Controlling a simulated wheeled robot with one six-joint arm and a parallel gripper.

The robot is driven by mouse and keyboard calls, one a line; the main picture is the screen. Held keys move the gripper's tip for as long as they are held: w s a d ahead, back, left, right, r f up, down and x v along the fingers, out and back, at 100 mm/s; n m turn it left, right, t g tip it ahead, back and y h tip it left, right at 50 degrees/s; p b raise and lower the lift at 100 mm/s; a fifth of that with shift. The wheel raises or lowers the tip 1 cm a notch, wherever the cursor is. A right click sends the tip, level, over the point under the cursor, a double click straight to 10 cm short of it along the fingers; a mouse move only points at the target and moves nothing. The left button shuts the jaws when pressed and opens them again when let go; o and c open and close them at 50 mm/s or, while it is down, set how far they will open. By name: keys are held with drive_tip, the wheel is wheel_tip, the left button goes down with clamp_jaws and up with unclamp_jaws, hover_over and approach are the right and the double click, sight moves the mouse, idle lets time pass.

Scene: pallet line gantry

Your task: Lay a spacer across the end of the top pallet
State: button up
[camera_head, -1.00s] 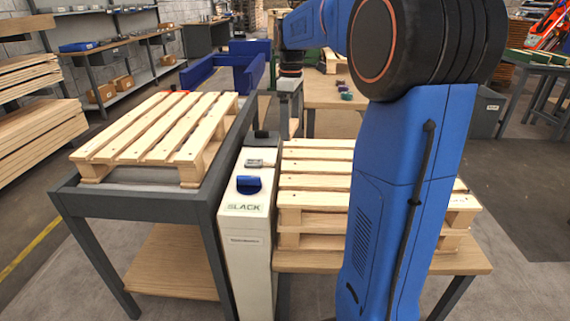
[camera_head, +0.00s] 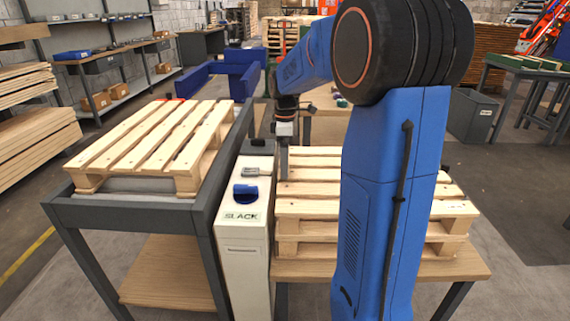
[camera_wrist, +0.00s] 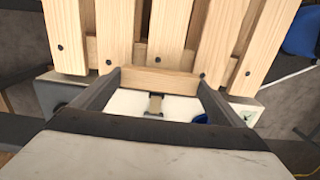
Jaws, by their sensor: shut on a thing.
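My gripper (camera_head: 284,172) points down at the left end of the pallet stack on the right-hand table. In the wrist view my gripper (camera_wrist: 158,80) is shut on a short wooden spacer (camera_wrist: 160,83), held crosswise between the fingertips. The spacer lies close to the slat ends of the top pallet (camera_wrist: 115,30); I cannot tell whether it touches them. The head view shows the top pallet (camera_head: 310,208), partly hidden by my arm. The spacer cannot be made out there.
A white cabinet (camera_head: 244,265) marked SLACK, with a blue knob, stands between the tables. Another pallet (camera_head: 150,140) lies on the dark left table (camera_head: 120,212). A wooden table (camera_head: 318,100) and a blue frame (camera_head: 235,70) stand behind. Grey floor is clear in front.

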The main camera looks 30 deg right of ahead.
drive_tip(key=shift+f, duration=0.75)
drive_tip(key=shift+f, duration=0.15)
drive_tip(key=o, duration=0.7)
drive_tip(key=shift+o, duration=0.2)
